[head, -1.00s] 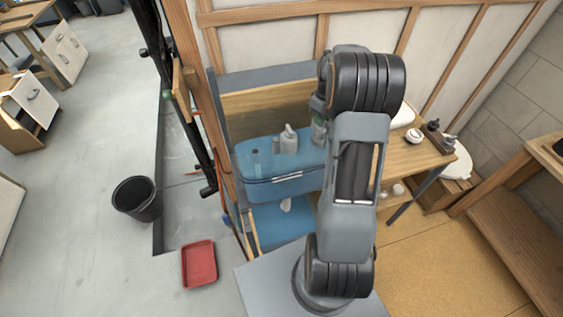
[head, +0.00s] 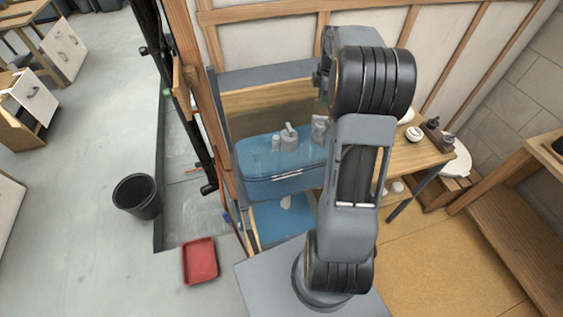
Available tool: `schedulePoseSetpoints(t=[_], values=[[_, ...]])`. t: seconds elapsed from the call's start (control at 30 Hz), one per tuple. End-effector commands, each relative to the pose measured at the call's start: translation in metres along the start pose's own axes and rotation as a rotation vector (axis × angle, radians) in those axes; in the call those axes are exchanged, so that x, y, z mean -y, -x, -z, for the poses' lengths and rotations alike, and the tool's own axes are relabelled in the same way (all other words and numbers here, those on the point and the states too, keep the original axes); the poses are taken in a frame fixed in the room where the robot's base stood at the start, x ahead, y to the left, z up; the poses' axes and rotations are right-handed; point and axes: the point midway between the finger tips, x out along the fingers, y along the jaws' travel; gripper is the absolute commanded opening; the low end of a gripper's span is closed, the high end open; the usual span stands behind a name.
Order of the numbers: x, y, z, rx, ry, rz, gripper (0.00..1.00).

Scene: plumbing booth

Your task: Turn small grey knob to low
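A blue basin (head: 262,186) stands on the wooden bench. A grey fitting (head: 289,138) with a raised top sits at its back, and a small grey upright piece (head: 276,143) is just left of it. Another grey piece (head: 319,128) shows to the right, close beside my arm. I cannot tell which of these is the small grey knob, nor read any setting. My arm rises in front of the bench and bends at the top. My gripper's fingers are hidden behind the arm, so their opening and any contact do not show.
A wooden bench top (head: 412,160) extends right, with a white round dish (head: 413,134) and a dark bottle (head: 433,124). A wooden frame wall stands behind. A black bucket (head: 137,196) and a red tray (head: 200,261) are on the floor at left.

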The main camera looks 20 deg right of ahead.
Motion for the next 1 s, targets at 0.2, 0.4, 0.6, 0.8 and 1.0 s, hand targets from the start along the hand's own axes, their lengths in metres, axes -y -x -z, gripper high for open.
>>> schedulePoseSetpoints(t=[0.2, 0.4, 0.6, 0.8, 1.0], values=[[-0.001, 0.047, 0.000, 0.001, -0.001, -0.004, 0.24], [0.016, 0.067, 0.024, 0.002, -0.096, -0.029, 0.24], [0.043, 0.070, 0.056, -0.005, -0.259, -0.073, 0.24], [0.074, 0.070, 0.085, -0.025, -0.421, -0.115, 0.24], [0.107, 0.065, 0.110, -0.059, -0.586, -0.153, 0.24]])
